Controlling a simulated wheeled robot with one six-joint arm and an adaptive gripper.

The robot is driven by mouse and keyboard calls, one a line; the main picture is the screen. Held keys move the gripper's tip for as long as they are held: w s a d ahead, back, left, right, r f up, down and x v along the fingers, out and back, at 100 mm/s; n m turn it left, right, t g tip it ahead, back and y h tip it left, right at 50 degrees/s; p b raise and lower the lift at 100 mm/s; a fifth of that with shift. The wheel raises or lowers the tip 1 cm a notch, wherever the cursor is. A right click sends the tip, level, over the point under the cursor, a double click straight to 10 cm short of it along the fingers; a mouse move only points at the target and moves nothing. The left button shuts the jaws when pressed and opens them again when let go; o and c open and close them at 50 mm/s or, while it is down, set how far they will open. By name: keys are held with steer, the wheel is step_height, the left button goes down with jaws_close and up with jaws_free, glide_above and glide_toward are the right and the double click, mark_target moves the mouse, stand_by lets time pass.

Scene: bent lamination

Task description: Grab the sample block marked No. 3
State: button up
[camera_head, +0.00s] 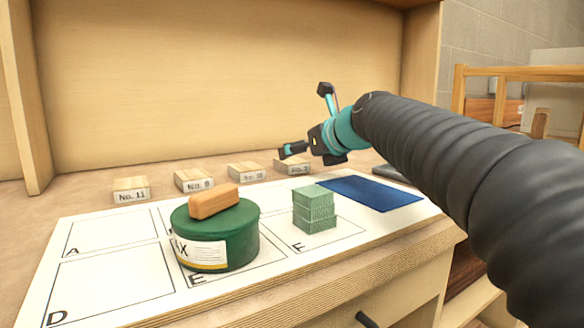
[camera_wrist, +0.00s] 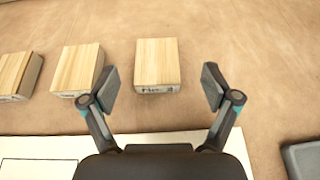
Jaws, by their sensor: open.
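The sample block marked No. 3 (camera_wrist: 157,64) is a pale wooden block with a labelled front face, lying flat on the brown surface in the wrist view. In the head view the rightmost block (camera_head: 293,168) is the same one, partly hidden by my gripper. My gripper (camera_wrist: 158,85) is open and empty. In the wrist view its two fingers stand apart, one on each side of the block's near end, and neither clearly touches it. In the head view my gripper (camera_head: 298,153) is just above and beside that block.
Blocks No. 11 (camera_head: 131,190), No. 8 (camera_head: 194,180) and a third (camera_head: 247,173) stand in a row to the left. A white lettered sheet (camera_head: 70,235) holds a green tin (camera_head: 225,250) with an orange block (camera_head: 213,201), green blocks (camera_head: 314,212) and a blue sheet (camera_head: 370,194).

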steer(key=shift+b+x, duration=0.45)
steer(key=shift+x, duration=3.35)
steer(key=shift+s+a+f, duration=0.1)
steer(key=shift+s+a, duration=0.1)
steer(key=c, duration=1.3)
